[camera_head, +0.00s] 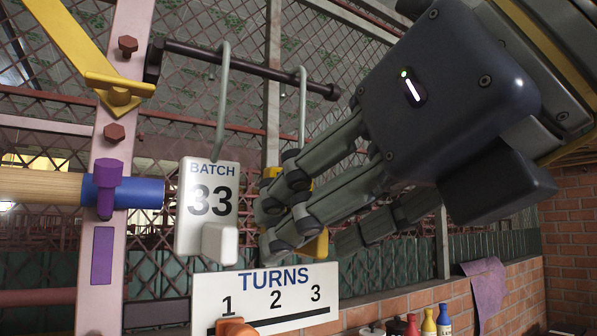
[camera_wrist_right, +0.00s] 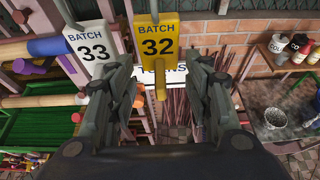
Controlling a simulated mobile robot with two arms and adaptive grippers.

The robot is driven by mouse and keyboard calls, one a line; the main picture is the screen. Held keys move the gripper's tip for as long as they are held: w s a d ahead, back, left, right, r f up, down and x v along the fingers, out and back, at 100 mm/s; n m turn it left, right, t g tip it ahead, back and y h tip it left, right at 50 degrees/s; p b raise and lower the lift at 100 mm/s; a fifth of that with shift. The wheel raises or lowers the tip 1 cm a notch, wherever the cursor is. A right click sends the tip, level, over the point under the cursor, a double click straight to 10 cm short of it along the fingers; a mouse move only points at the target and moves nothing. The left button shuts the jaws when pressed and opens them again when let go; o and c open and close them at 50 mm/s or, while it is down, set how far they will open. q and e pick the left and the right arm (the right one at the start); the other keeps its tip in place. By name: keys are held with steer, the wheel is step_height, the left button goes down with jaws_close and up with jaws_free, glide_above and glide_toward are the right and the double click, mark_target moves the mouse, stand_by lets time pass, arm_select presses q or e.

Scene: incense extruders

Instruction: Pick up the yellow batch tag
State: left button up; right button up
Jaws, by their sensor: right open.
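The yellow batch tag, marked "BATCH 32" (camera_wrist_right: 157,38), hangs with a yellow grip block sticking out below its number. In the head view only yellow edges of it (camera_head: 317,245) show behind my fingers, below the right hook (camera_head: 302,105). My right gripper (camera_head: 283,208) reaches in from the upper right and is open. In the wrist view its two fingers (camera_wrist_right: 163,85) stand on either side of the tag's lower part, with visible gaps. I cannot tell how far the fingertips are from the tag in depth. My left gripper is not in view.
A white tag marked "BATCH 33" (camera_head: 210,190) hangs close on the left from the same dark rail (camera_head: 250,70). A white "TURNS" board (camera_head: 265,293) is below. A pink post (camera_head: 102,240) stands left. Bottles (camera_head: 428,322) stand at the lower right.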

steer(key=shift+x, duration=0.9)
steer(key=shift+s+d, duration=0.1)
steer(key=shift+s, duration=0.05)
steer(key=c, duration=0.7)
steer(key=shift+c, duration=0.2)
steer(key=shift+r, duration=0.1)
